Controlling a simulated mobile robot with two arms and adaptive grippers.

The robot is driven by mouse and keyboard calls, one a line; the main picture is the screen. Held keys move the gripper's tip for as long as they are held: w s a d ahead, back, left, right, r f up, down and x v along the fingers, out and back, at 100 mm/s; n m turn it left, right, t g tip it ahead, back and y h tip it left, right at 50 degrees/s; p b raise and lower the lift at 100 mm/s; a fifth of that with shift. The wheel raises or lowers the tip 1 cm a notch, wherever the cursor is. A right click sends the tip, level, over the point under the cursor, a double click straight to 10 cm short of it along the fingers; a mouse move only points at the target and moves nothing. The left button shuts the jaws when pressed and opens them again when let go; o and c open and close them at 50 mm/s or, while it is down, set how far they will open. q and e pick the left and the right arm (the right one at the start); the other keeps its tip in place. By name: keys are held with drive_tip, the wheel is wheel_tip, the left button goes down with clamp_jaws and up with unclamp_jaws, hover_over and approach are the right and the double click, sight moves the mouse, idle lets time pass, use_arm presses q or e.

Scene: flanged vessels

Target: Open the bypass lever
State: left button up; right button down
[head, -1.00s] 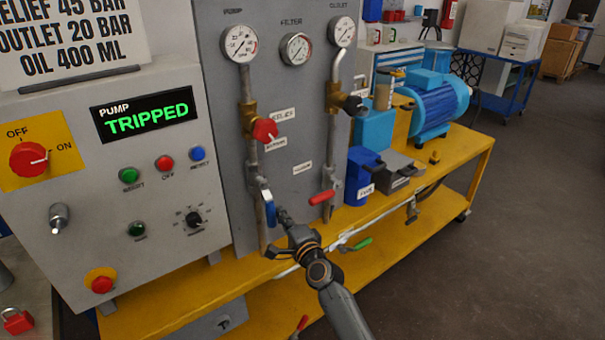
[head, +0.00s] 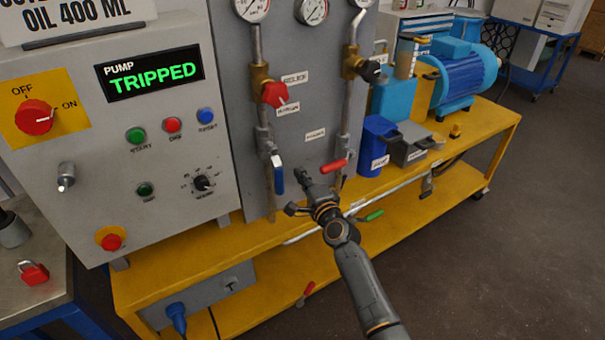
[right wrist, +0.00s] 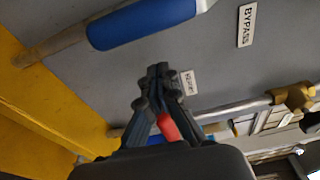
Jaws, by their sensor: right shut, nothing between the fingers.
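The bypass lever (head: 277,175) has a blue grip and hangs downward, along the left pipe. It is large at the top of the right wrist view (right wrist: 140,25), where the BYPASS label (right wrist: 246,25) lies near it on the grey panel. My right gripper (head: 302,176) is shut and empty, just right of the blue grip in the head view and apart from it. In the right wrist view its closed fingertips (right wrist: 158,70) point at the panel below the blue grip. My left gripper is not in view.
A red lever (head: 334,166) on the right pipe is close to my right gripper. A red relief knob (head: 275,95) is above the bypass lever. A green-handled lever (head: 370,216) is at the yellow bench's front edge (head: 440,190). The display (head: 150,75) reads PUMP TRIPPED.

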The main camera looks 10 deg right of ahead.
drive_tip(key=v, duration=1)
drive_tip(key=s+f+n+g+h, duration=0.1)
drive_tip(key=s+f+n+g, duration=0.2)
drive_tip(key=s+f, duration=0.7)
drive_tip(key=s+f+n+g, duration=0.3)
drive_tip(key=f, duration=1.2)
drive_tip(key=s+f+n+g+h, duration=0.1)
drive_tip(key=s+f+n+g, duration=0.2)
drive_tip(key=s+f, duration=0.7)
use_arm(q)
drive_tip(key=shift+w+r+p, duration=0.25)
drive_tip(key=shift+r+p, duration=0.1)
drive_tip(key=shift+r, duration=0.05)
use_arm(e)
drive_tip(key=s+d+f+n+g, duration=0.2)
drive_tip(key=s+f, duration=0.4)
drive_tip(key=s, duration=0.4)
drive_tip(key=s+d+f+n+g+h, duration=0.1)
drive_tip(key=s+d+f+n+g, duration=0.2)
drive_tip(key=s+f, duration=0.3)
drive_tip(key=s+d+f+n+g, duration=0.2)
drive_tip(key=s+f+n, duration=0.2)
drive_tip(key=s, duration=1.1)
wheel_tip(320, 180, down, 3)
drive_tip(key=shift+d+r+n+g+h, duration=0.2)
drive_tip(key=shift+n+g+h, duration=0.1)
drive_tip(key=shift+h, duration=0.1)
